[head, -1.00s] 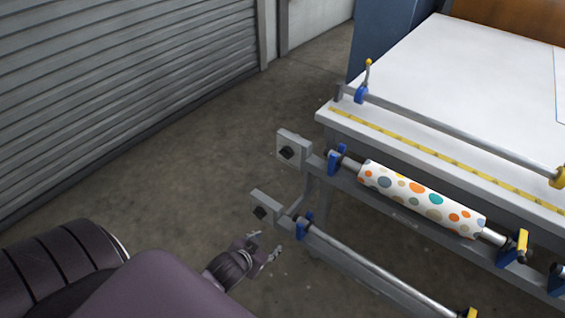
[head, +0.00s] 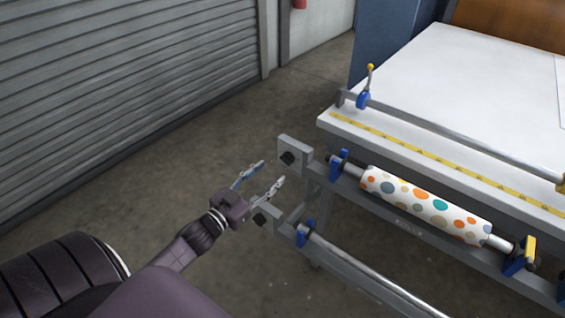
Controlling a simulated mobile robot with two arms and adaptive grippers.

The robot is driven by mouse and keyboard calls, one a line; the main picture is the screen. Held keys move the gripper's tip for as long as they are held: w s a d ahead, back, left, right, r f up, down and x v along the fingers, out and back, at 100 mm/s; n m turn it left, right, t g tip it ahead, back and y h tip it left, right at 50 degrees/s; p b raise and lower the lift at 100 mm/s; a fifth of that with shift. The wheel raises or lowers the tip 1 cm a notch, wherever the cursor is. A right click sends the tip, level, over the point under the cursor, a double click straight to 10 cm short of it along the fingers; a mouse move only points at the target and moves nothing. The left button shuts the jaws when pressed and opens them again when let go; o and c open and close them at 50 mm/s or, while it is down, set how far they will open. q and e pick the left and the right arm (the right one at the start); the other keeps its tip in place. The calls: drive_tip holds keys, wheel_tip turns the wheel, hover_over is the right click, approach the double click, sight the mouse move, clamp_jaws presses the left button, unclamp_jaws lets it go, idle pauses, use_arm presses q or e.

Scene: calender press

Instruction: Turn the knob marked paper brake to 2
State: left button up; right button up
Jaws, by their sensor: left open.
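Two dark square knobs on grey plates show at the left end of the press. The upper knob (head: 288,157) sits beside the end of the patterned paper roll (head: 425,203). The lower knob (head: 260,220) sits beside the lower bar, partly behind my left gripper. Any markings on the plates are too small to read, so I cannot tell which one is the paper brake. My left gripper (head: 264,180) is open and empty. Its fingers point up and right, a little left of the upper knob. My right gripper is not in view.
The white press table (head: 440,90) with a yellow measuring strip (head: 430,155) fills the right. A lower metal bar (head: 365,265) runs below the roll. A grey shutter (head: 120,80) stands at the left. The floor between shutter and press is clear.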

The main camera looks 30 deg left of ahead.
sight(284, 161)
use_arm(q)
drive_tip(key=w, duration=0.7)
drive_tip(key=shift+w+d, duration=0.1)
drive_tip(key=shift+d, duration=0.2)
drive_tip(key=shift+c, duration=0.6)
drive_tip(key=c, duration=1)
